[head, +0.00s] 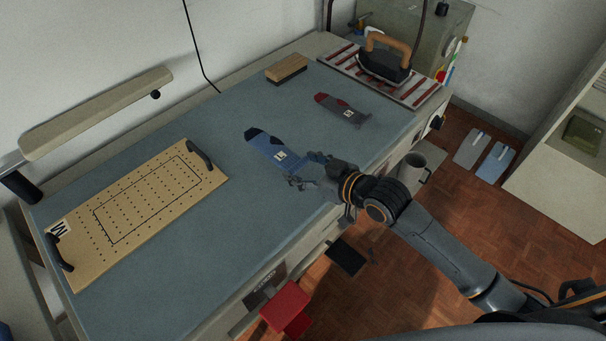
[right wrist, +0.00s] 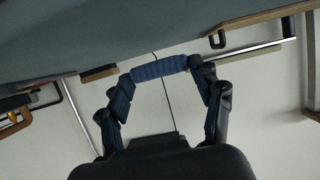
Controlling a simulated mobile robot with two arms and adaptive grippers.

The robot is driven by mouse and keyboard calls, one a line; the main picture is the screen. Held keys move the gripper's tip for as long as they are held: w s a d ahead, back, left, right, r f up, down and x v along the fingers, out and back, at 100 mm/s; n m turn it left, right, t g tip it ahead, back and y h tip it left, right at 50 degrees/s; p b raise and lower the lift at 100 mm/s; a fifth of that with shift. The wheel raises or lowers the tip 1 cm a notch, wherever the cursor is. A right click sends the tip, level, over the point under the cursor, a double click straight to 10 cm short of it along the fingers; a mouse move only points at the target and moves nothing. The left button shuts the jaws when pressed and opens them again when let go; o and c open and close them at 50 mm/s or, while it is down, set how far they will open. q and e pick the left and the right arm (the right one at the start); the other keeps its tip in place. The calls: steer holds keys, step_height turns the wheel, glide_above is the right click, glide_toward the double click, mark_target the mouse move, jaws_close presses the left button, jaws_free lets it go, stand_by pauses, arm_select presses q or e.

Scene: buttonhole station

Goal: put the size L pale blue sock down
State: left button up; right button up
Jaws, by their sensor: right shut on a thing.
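The blue sock (head: 275,153) with a dark toe and heel and a white L label is over the blue-grey table top, its toe pointing to the upper left. My right gripper (head: 308,172) is shut on its cuff end near the table's front edge. In the right wrist view the ribbed blue cuff (right wrist: 160,68) spans between the two fingertips. I cannot tell whether the rest of the sock touches the table. My left gripper is not in view.
A grey and red labelled sock (head: 342,109) lies farther back. A perforated board (head: 150,208) marked M fills the left. A brush (head: 287,69) and an iron (head: 385,64) on a striped rest stand behind. Table around the blue sock is bare.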

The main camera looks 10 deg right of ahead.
mark_target(303, 177)
steer(key=shift+a+f+p, duration=0.15)
steer(key=shift+f+p, duration=0.15)
steer(key=shift+f, duration=1.35)
steer(key=shift+f, duration=0.15)
steer(key=o, duration=0.9)
steer(key=b+v, duration=0.1)
steer(key=v, duration=1.1)
